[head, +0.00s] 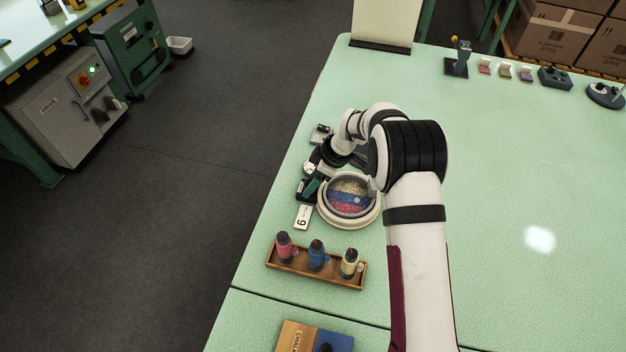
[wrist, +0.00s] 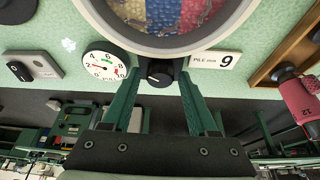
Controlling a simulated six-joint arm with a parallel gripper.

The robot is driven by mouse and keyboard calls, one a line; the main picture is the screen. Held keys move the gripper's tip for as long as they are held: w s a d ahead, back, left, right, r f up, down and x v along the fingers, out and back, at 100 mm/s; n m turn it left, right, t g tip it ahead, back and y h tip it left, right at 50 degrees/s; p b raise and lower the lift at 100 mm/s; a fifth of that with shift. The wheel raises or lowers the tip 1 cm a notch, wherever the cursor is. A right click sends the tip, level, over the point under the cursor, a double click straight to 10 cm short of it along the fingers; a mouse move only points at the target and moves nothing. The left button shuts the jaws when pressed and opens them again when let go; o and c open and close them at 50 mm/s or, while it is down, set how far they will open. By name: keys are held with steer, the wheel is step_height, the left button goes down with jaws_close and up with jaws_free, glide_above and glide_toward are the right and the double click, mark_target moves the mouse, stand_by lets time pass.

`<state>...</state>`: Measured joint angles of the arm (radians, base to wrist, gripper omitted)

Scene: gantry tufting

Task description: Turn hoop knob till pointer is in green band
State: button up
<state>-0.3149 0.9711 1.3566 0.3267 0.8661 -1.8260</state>
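The round grey-rimmed hoop (head: 322,206) holds striped yellow, blue and red tufting on the green table. Its rim also shows at the top of the wrist view (wrist: 178,46). The black hoop knob (wrist: 160,74) is just below the rim. My gripper (wrist: 158,80) is open, with one green finger on each side of the knob and gaps visible between fingers and knob. The white gauge (wrist: 104,66) is left of the knob. A small red pointer mark shows toward its left side, near 2. I cannot make out a green band.
A "PILE mm 9" card (wrist: 215,61) lies right of the knob. A wooden tray (head: 315,272) with red, blue and yellow bottles stands in front of the hoop.

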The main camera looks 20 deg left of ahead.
jaws_close()
steer(key=shift+m, duration=0.3)
steer(key=shift+s+m+t+h, duration=0.15)
steer(key=shift+m+t, duration=0.35)
steer(key=shift+m, duration=0.75)
steer(key=shift+m+t+h, duration=0.15)
steer(key=shift+m+t, duration=0.35)
steer(key=shift+m, duration=0.75)
steer(key=shift+o, duration=1.5)
jaws_free()
steer(key=shift+r, duration=0.15)
